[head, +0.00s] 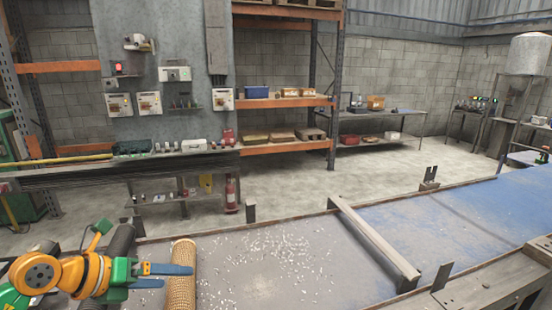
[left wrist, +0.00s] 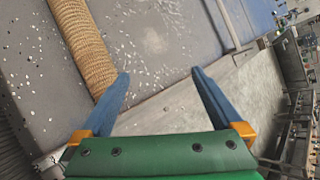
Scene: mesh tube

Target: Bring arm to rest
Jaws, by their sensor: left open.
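My left gripper (head: 178,276) comes in from the left in the head view, with orange and green parts and two blue fingers. The fingers are spread apart with nothing between them, as the left wrist view (left wrist: 160,73) also shows. The tan woven mesh tube (head: 181,290) lies on the grey conveyor-like table in the head view, and the fingers overlap it there. In the left wrist view the mesh tube (left wrist: 82,42) lies outside the left finger, its near end by that finger; I cannot tell whether they touch. My right gripper is not in view.
Small white bits (head: 262,262) are scattered on the grey table surface (head: 325,240). A metal crossbar (head: 375,242) spans the table, with a blue surface (head: 450,222) beyond it. Dark rollers (head: 120,245) stand beside my left gripper. Shelves (head: 285,102) stand behind, across the floor.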

